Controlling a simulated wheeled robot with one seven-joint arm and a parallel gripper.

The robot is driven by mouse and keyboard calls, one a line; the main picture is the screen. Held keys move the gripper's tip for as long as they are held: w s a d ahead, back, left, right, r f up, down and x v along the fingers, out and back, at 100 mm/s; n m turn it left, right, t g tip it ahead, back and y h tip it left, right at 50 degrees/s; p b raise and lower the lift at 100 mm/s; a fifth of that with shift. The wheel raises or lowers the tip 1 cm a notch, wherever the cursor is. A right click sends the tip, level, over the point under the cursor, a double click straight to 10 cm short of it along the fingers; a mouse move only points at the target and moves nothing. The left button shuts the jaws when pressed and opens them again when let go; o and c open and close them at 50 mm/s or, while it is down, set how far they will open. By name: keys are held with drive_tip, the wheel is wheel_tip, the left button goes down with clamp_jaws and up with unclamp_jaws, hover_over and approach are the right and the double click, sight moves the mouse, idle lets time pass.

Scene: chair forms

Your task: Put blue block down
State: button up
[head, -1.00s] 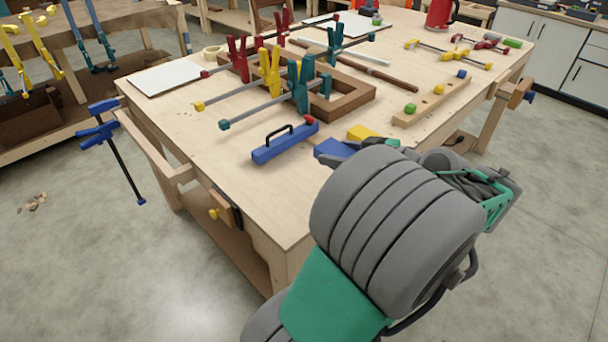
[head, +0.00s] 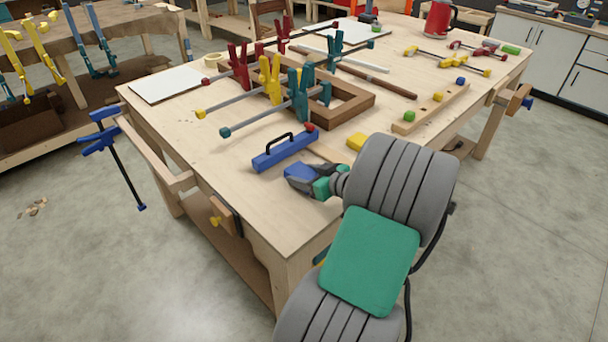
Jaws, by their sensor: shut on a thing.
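The blue block (head: 297,171) is at the front right part of the wooden workbench (head: 215,160), just in front of a blue tool with a black handle (head: 286,150). My gripper (head: 304,178) is shut on the block, its dark fingers around the block's near side. The block is low over the bench top; I cannot tell whether it touches the wood. My arm comes in from the lower right and hides part of the bench's right front edge.
A yellow block (head: 356,141) lies just beyond my gripper. A wooden frame (head: 345,108) with red, yellow and teal clamps stands behind. A wooden strip (head: 412,122) with coloured blocks lies to the right. Bare bench top lies left of the blue tool.

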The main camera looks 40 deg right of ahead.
drive_tip(key=shift+f+b, duration=0.25)
drive_tip(key=shift+b, duration=0.05)
drive_tip(key=o, duration=1.5)
drive_tip(key=shift+r, duration=0.1)
drive_tip(key=shift+r+p, duration=0.35)
drive_tip(key=shift+p, duration=0.15)
drive_tip(key=b+v, duration=0.1)
drive_tip(key=v, duration=1.1)
drive_tip(key=shift+f, duration=0.15)
